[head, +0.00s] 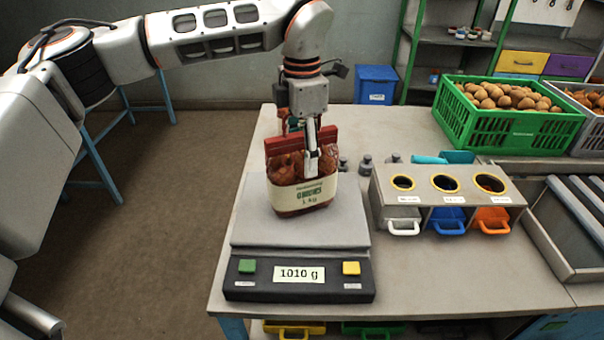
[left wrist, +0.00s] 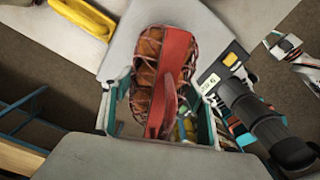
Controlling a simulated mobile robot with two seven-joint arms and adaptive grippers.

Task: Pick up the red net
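The red net (head: 300,194) stands upright on the scale, full of brownish-red round goods, with a pale label and a red band along its top. In the left wrist view, the net (left wrist: 147,78) and its red band (left wrist: 176,62) lie between the fingers. My left gripper (head: 312,160) is down at the net's top, with one finger in front of the band. In the left wrist view its fingers (left wrist: 160,108) are spread on either side of the band, apparently with gaps. The net's far side is hidden. I cannot make out my right gripper.
The scale (head: 300,275) reads 1010 g. A green crate (head: 510,125) of brown produce stands at the back right. The table front right is clear.

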